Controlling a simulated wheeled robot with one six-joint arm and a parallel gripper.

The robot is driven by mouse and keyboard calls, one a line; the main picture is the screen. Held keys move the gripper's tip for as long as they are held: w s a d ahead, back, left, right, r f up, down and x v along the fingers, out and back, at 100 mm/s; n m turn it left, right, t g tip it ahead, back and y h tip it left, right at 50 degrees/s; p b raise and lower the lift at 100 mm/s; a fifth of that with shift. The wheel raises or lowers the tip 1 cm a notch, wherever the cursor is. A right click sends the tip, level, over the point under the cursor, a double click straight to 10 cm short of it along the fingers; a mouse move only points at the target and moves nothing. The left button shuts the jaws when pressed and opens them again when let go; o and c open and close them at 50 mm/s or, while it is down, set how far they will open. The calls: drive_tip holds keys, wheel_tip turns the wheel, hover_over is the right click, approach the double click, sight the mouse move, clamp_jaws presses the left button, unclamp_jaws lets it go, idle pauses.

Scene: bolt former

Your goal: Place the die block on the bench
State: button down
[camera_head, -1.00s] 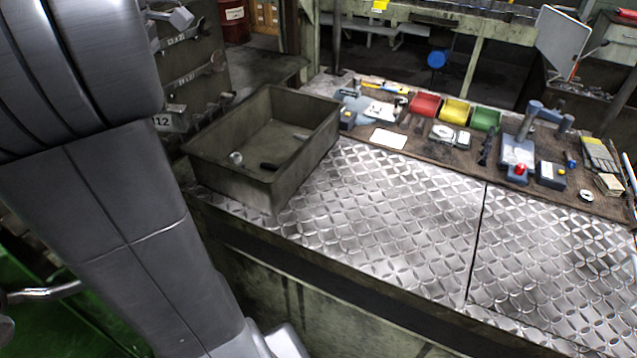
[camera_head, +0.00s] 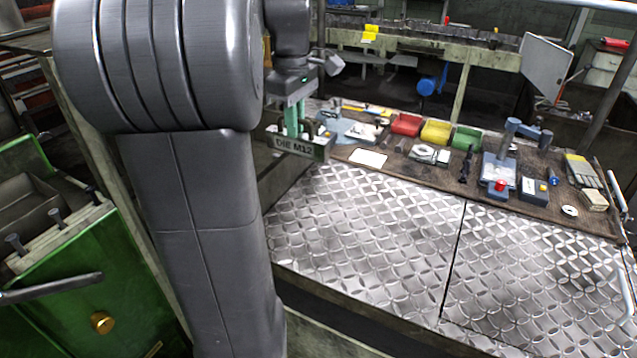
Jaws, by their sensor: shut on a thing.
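The die block (camera_head: 303,148) is a grey metal block with a plate reading "DIE M12". My gripper (camera_head: 293,122), with green fingers, is shut on it and holds it roughly level. The block appears in front of or above the left end of the bench (camera_head: 365,220), which has a bright diamond-plate top. I cannot tell its exact height above what lies below it. My arm hides the area left of the block.
Part of a dark metal tray (camera_head: 284,178) shows below the block. Red (camera_head: 406,124), yellow (camera_head: 436,131) and green (camera_head: 467,138) bins, a blue-grey press (camera_head: 500,165) and small tools line the bench's back mat. The front diamond plate is clear.

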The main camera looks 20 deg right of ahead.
sight(296, 154)
wheel_tip(296, 154, down, 18)
drive_tip(key=shift+r, duration=0.25)
idle(0.4)
drive_tip(key=shift+b, duration=0.3)
drive_tip(key=c, duration=1.9)
unclamp_jaws()
drive_tip(key=shift+f, duration=0.25)
drive_tip(key=shift+c, duration=0.2)
drive_tip(key=o, duration=0.4)
drive_tip(key=shift+r, duration=0.1)
drive_tip(key=shift+o, duration=0.2)
wheel_tip(296, 154, up, 12)
drive_tip(key=shift+r, duration=0.1)
